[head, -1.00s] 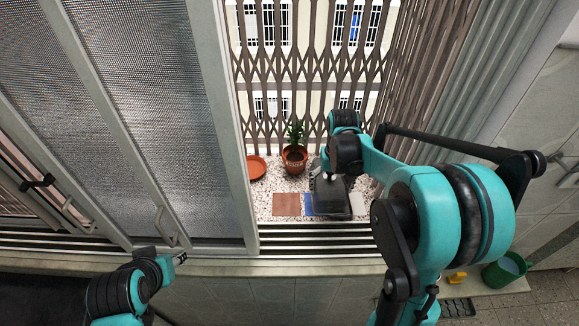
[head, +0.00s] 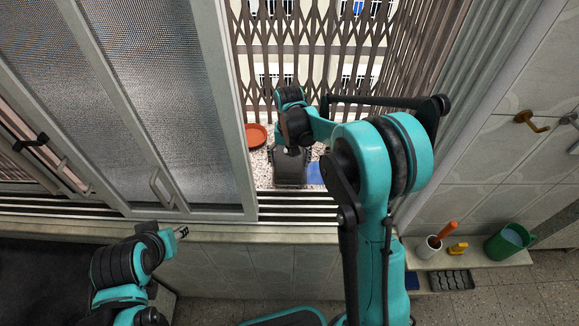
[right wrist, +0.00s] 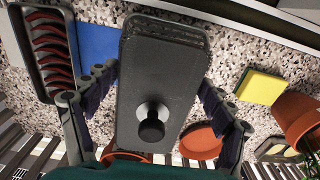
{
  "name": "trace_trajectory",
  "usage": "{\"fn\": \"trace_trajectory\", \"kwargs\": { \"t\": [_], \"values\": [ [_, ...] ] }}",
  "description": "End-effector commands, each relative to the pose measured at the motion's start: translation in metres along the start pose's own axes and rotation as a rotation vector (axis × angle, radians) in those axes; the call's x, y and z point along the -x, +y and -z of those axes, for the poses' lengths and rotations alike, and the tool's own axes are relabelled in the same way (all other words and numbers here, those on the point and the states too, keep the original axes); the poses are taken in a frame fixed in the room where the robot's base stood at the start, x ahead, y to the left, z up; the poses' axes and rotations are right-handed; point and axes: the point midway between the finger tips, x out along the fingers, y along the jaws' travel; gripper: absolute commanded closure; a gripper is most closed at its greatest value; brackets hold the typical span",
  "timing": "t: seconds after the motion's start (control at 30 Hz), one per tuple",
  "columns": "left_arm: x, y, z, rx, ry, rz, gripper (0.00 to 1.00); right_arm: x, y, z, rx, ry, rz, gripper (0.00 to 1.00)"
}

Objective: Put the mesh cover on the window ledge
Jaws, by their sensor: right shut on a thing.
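The mesh cover (right wrist: 165,65) is a dark grey, rounded rectangular piece with a black knob. In the head view it shows as a dark shape (head: 290,170) over the speckled window ledge (head: 263,165). My right gripper (right wrist: 152,110) is shut on the cover, with its fingers on both sides of it. I cannot tell whether the cover touches the ledge. My left gripper (head: 182,232) is low at the left in the head view, away from the ledge and apparently empty. Its jaw gap is too small to judge.
A blue sheet (right wrist: 97,42), a dark tray with red slats (right wrist: 43,55), a yellow-green sponge (right wrist: 260,87), a terracotta pot (right wrist: 300,115) and a reddish saucer (right wrist: 201,141) surround the cover. Folding bars (head: 300,50) close the back. The sliding window (head: 170,110) stands left.

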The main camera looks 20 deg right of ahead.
Motion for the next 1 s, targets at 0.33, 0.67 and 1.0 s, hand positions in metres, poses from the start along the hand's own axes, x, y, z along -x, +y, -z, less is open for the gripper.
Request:
{"fn": "trace_trajectory", "kwargs": {
  "t": [0.33,0.67,1.0],
  "values": [
    [-0.006,0.000,-0.005,0.000,0.000,0.000,0.60,-0.027,0.000,0.000,0.000,0.000,0.000,0.48],
    [-0.009,0.000,-0.006,0.000,0.000,0.000,0.60,-0.030,0.001,0.000,0.000,0.000,0.000,0.00],
    [-0.008,0.000,-0.005,0.000,0.000,0.000,0.60,-0.029,0.001,0.000,0.000,0.000,0.000,0.00]
  ]
}}
